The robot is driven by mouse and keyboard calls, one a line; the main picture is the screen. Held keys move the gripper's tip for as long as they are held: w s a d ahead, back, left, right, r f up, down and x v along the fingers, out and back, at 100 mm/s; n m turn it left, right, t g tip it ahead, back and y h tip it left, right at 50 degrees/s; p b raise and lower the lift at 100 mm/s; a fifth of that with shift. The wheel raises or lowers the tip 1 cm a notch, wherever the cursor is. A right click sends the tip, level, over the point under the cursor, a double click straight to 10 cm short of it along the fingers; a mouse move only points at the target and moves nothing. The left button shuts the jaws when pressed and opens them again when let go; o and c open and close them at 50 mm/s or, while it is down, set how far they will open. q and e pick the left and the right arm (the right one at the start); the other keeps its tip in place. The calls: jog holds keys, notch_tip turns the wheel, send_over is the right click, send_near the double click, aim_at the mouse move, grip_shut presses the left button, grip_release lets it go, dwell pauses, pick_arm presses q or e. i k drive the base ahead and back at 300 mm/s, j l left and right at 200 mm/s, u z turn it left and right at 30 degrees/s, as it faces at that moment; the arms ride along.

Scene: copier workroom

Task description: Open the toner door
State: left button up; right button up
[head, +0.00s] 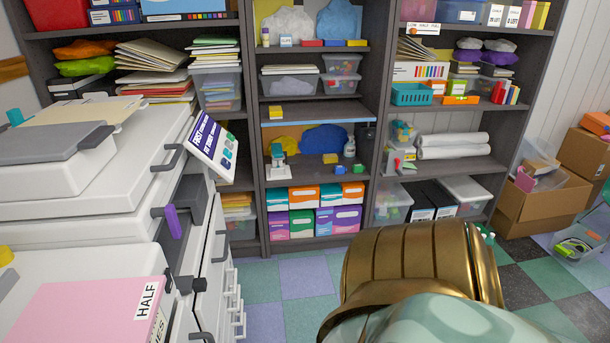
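The white copier (85,225) fills the left side of the head view, with its front seen at a steep angle. A purple tab (173,222) sticks out from its front next to a dark grey block. Several dark grey handles, such as the upper handle (168,158), line the front. I cannot tell for sure which panel is the toner door, and no panel looks clearly swung open. My gold and pale green arm parts cover the bottom centre and right. Neither gripper shows in this view.
A tilted sign (212,143) stands at the copier's right edge. A pink pad marked HALF (85,312) lies on the lower left surface. Loaded shelves (318,108) line the back wall. Cardboard boxes (540,205) and a clear bin (578,243) stand right. Checkered floor between is clear.

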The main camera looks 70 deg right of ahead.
aim_at(216, 246)
jog(key=z, duration=1.55)
